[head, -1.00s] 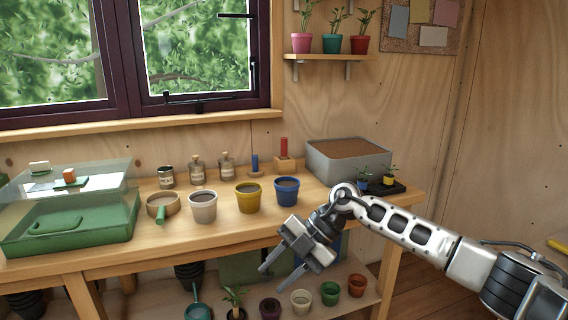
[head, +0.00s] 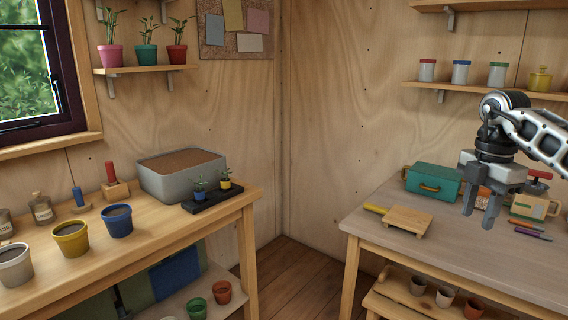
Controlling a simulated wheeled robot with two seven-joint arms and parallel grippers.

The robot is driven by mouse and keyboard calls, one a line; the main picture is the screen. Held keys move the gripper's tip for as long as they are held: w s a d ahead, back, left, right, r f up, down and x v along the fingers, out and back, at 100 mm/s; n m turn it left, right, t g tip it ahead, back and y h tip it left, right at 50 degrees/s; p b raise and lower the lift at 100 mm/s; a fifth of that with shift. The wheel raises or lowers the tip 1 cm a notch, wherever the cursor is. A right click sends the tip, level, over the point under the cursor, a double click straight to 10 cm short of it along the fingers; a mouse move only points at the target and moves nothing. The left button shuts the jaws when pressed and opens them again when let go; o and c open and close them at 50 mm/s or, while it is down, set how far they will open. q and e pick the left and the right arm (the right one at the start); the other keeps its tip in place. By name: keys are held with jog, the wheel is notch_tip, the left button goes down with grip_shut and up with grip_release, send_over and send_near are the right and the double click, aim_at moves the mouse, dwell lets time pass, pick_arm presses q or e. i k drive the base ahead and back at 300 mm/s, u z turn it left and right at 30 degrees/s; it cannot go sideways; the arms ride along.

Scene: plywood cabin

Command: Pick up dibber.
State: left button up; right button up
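No object in the head view can be surely named as the dibber. A red upright handle (head: 110,172) on a wooden block and a blue upright handle (head: 78,196) on a small base stand on the left bench. A yellow-handled item (head: 376,208) lies at the left edge of the right table, partly hidden by a small wooden board (head: 405,220). My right gripper (head: 478,218) points down above the right table, its fingers apart with nothing between them. My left gripper is out of view.
The left bench (head: 190,226) holds pots, a grey soil box (head: 182,178) and a black seedling tray (head: 212,197). The right table (head: 465,255) holds a teal toolbox (head: 433,182) and pens (head: 531,231). Its front middle is clear. Floor (head: 290,270) shows between the tables.

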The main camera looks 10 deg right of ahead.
aim_at(109, 166)
jog(key=z, duration=0.25)
jog(key=i, duration=2.2)
jog(key=u, duration=3.1)
jog(key=i, duration=0.5)
jog(key=z, duration=0.05)
